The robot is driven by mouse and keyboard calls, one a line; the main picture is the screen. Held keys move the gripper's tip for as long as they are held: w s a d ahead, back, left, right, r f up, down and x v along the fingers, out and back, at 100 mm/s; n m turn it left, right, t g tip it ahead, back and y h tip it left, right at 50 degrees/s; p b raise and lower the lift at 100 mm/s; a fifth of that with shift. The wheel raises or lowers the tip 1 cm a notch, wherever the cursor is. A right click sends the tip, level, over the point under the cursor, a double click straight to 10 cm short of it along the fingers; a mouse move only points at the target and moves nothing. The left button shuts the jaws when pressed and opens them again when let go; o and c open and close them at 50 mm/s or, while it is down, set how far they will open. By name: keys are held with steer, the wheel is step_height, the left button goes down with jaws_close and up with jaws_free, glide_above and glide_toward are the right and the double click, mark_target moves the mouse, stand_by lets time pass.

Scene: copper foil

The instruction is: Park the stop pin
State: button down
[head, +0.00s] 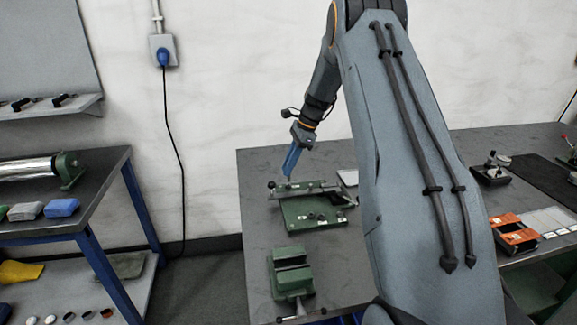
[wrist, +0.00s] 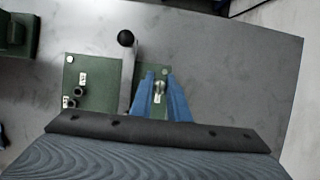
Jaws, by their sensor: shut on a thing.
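My gripper (head: 287,175) reaches down to the back of a green fixture plate (head: 308,215) on the grey bench. In the wrist view my gripper (wrist: 158,76) has its two blue fingers closed around a small pale metal stop pin (wrist: 159,90). The green plate (wrist: 98,72) lies below. A grey lever with a black ball knob (wrist: 126,38) runs just left of the fingers. Two dark round sockets (wrist: 76,94) with small white labels are at the plate's left side. Whether the pin's lower end sits in the plate is hidden.
A green vice (head: 292,278) stands at the bench's front, near the plate. Orange boxes (head: 513,233) and a dial-gauge stand (head: 491,170) are on the right. Bare bench (wrist: 225,75) lies right of the fingers in the wrist view.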

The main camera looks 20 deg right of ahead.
steer(key=shift+a+f+b, duration=0.1)
steer(key=shift+f+b, duration=0.65)
steer(key=shift+f, duration=1.25)
stand_by(2.3)
steer(key=c, duration=2)
jaws_free()
steer(key=shift+r, duration=0.15)
steer(key=shift+r+p, duration=0.7)
steer(key=shift+r, duration=0.7)
steer(key=o, duration=0.5)
steer(key=shift+o, duration=0.2)
steer(key=shift+r, duration=0.15)
